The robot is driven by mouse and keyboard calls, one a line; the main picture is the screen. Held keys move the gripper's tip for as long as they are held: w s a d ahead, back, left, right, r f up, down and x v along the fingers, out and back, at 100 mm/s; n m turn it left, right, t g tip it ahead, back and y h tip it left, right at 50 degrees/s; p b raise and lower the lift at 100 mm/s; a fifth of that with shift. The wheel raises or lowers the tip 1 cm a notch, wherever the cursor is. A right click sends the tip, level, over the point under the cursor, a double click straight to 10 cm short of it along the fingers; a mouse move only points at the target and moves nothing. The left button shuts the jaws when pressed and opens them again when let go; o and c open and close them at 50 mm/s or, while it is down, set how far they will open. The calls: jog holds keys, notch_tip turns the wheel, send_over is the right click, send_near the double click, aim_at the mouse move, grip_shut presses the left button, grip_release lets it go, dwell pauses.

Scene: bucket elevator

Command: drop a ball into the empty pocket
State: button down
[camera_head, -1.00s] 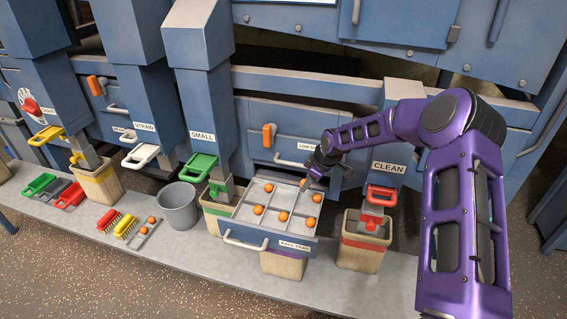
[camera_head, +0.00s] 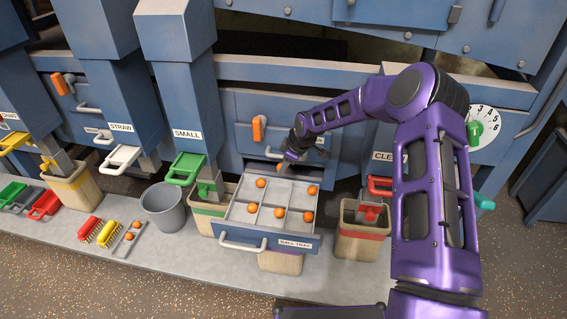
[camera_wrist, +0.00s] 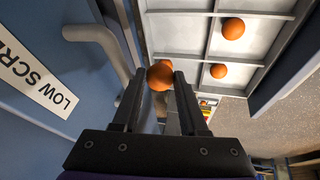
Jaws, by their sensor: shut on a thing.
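My gripper (camera_wrist: 160,82) is shut on an orange ball (camera_wrist: 159,77), which sits between its fingertips in the wrist view. In the head view my gripper (camera_head: 283,163) is at the back edge of the ball tray (camera_head: 272,237), with a bit of orange at its tip. The tray is a pulled-out drawer split into pockets. Balls lie in the back left (camera_head: 261,183), back right (camera_head: 311,190) and the front-row pockets (camera_head: 279,213). The back middle pocket (camera_head: 284,192) looks empty. In the wrist view, more orange shows just behind the held ball, partly hidden.
A horizontal handle (camera_wrist: 100,45) and the blue LOW SCREEN panel (camera_wrist: 35,80) are close beside my gripper. A red-handled CLEAN chute (camera_head: 379,187) over a bin is right.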

notch_tip(320, 180, down, 5)
jog(key=shift+r+b, duration=0.15)
jog(key=shift+b, duration=0.85)
jog(key=shift+c, duration=1.8)
grip_release()
jog(key=p+v, duration=0.1)
jog(key=v, duration=1.6)
jog(key=shift+r, duration=0.2)
